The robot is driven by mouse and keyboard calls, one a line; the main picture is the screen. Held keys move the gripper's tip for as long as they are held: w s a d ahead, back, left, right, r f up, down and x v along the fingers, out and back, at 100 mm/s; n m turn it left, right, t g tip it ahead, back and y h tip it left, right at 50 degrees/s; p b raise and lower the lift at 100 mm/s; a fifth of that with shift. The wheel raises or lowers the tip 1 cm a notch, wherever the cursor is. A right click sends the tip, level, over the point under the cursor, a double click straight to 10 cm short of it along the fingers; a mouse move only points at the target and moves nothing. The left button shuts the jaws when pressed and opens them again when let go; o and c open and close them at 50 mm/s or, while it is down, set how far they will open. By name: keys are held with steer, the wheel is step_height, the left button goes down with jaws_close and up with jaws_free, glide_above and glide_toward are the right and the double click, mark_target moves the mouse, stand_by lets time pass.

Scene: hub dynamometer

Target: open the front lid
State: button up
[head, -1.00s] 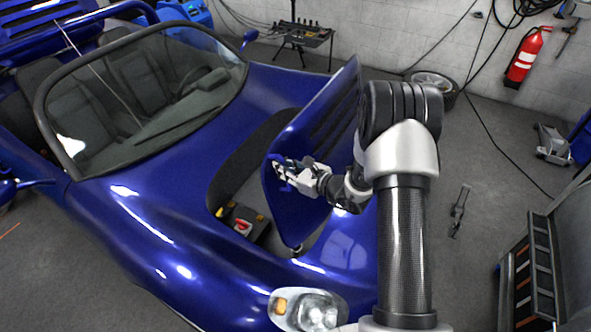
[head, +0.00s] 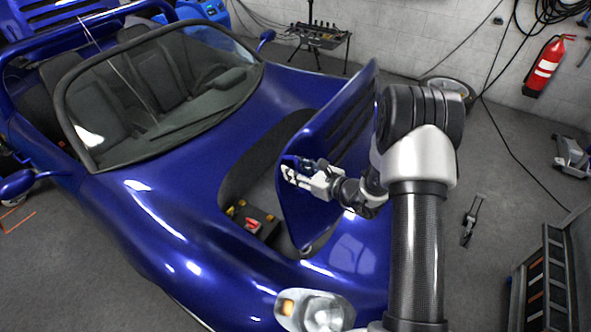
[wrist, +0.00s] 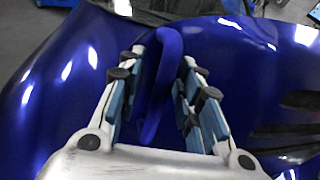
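The front lid (head: 341,122) of the blue car (head: 176,139) stands raised and steeply tilted, its near end low by the headlight. The front compartment (head: 264,180) beneath it is uncovered. Gaps show between this piece and the finger pads. My wrist covers part of the lid in the head view.
A black box with a red and yellow part (head: 253,222) sits in the compartment. A tool cabinet (head: 548,270) stands at the lower right. Floor right of my arm is mostly clear.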

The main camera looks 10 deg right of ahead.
steer(key=v, duration=1.1)
steer(key=shift+s, duration=0.25)
steer(key=shift+d, duration=0.1)
steer(key=shift+d, duration=0.2)
steer(key=s+d, duration=0.5)
steer(key=s, duration=0.3)
steer(key=s+d, duration=0.6)
steer(key=s, duration=0.2)
steer(key=shift+s+p, duration=0.35)
steer(key=shift+p, duration=0.05)
stand_by(0.6)
steer(key=shift+r, duration=0.15)
stand_by(0.4)
